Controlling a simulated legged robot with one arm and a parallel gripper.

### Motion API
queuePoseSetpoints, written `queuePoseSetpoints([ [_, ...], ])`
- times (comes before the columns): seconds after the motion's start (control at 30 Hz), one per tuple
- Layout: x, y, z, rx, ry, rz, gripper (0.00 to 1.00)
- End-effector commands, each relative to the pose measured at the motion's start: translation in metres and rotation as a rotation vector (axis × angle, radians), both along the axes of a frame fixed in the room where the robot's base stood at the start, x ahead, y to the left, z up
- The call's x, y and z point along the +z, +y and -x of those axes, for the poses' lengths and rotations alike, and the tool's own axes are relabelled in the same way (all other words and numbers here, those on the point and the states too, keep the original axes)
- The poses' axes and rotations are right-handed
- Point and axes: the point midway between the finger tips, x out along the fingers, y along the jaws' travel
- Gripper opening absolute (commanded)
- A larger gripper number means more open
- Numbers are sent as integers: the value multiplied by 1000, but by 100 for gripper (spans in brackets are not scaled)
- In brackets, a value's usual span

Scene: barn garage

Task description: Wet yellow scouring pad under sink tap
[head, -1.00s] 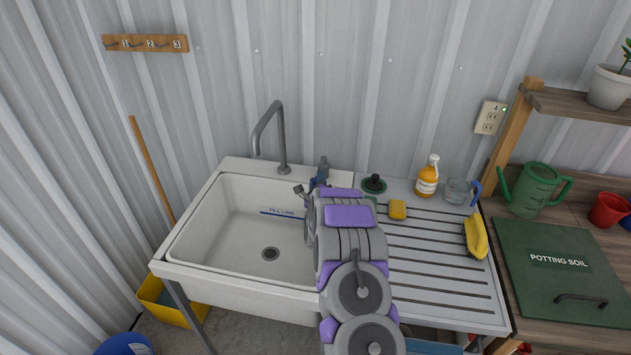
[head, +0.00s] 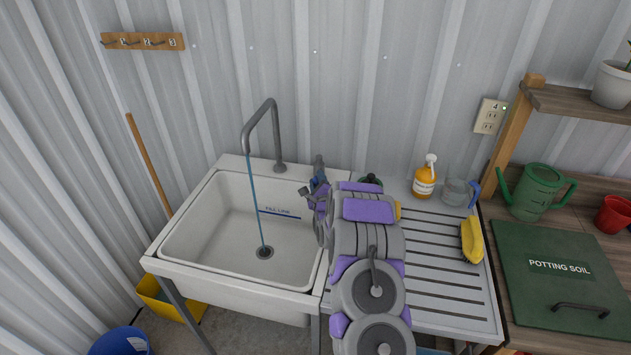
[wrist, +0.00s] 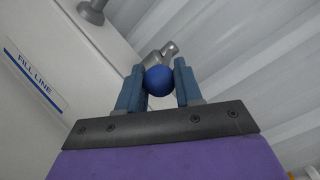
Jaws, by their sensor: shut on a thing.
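The white sink (head: 190,215) stands at the middle left. Its grey tap (head: 262,118) arches over the basin, and a blue stream of water (head: 254,205) runs from the spout to the drain. My gripper (head: 318,185) is at the sink's right rim. In the wrist view its two fingers are shut around a round blue knob (wrist: 159,80) on a grey lever. Only a sliver of the yellow scouring pad (head: 398,210) shows on the drainboard. My arm hides the rest, and the pad is apart from the water.
A green watering can (head: 538,190) stands on the bench at right. A yellow bin (head: 165,300) is below the sink.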

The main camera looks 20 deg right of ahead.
Motion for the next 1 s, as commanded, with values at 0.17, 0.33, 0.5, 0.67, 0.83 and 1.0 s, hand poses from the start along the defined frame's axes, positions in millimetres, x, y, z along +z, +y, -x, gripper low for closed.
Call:
queuePoseSetpoints([
  [0.17, -1, -4, -1, -10, 1, -1, 0],
  [0.33, 0, -3, -1, -10, -2, 0, 51],
  [0.5, 2, -3, 0, -8, -4, 1, 58],
  [0.67, 2, -2, 0, -8, -4, 1, 58],
  [0.83, 3, 0, 8, -8, -6, 3, 58],
  [1.0, 3, 5, 30, -9, -3, -1, 58],
])
